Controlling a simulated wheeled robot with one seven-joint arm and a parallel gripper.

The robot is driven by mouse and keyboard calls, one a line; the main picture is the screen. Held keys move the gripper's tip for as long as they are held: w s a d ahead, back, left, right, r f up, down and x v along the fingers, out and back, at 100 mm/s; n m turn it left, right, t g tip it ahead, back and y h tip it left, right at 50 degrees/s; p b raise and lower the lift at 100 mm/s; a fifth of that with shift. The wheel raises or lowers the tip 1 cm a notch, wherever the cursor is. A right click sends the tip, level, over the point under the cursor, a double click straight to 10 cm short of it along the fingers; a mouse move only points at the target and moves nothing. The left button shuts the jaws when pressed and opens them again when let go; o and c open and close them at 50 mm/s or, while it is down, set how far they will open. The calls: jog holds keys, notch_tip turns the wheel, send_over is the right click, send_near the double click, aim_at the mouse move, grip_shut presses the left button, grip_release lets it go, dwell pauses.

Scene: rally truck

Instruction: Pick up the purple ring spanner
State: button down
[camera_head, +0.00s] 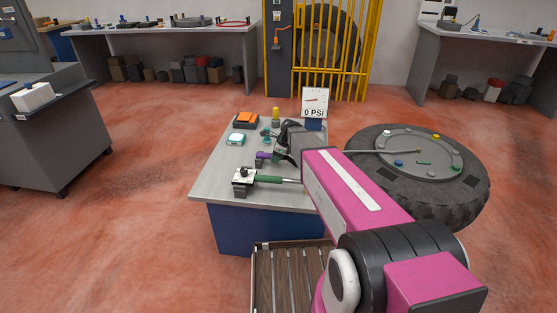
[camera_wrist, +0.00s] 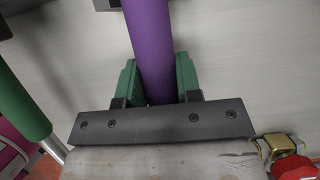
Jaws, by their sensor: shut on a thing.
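The purple ring spanner (camera_head: 262,155) is on the grey-topped bench (camera_head: 216,181) in the head view, mostly hidden by my arm. In the wrist view its purple handle (camera_wrist: 149,35) runs up and down through the picture. My gripper (camera_wrist: 154,80) has its green fingers on both sides of the handle and is shut on it. My gripper also shows in the head view (camera_head: 272,155), low over the bench. The spanner's ring end is not clearly visible. I cannot tell whether the spanner still touches the bench.
A green-handled tool (camera_head: 268,179) lies close by, and its handle shows in the wrist view (camera_wrist: 20,95). An orange-topped box (camera_head: 246,120), a yellow cylinder (camera_head: 276,114) and a gauge (camera_head: 315,101) stand farther back. A large tyre (camera_head: 465,188) lies to the right.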

jog(key=shift+r, duration=0.1)
jog(key=shift+r, duration=0.45)
jog(key=r, duration=0.3)
jog(key=shift+s+a+r, duration=0.2)
jog(key=shift+s+r, duration=0.1)
jog(key=s+a+r, duration=0.6)
jog(key=a, duration=0.2)
jog(key=shift+s+a+r, duration=0.2)
jog(key=shift+s+a, duration=0.1)
jog(key=shift+s, duration=0.1)
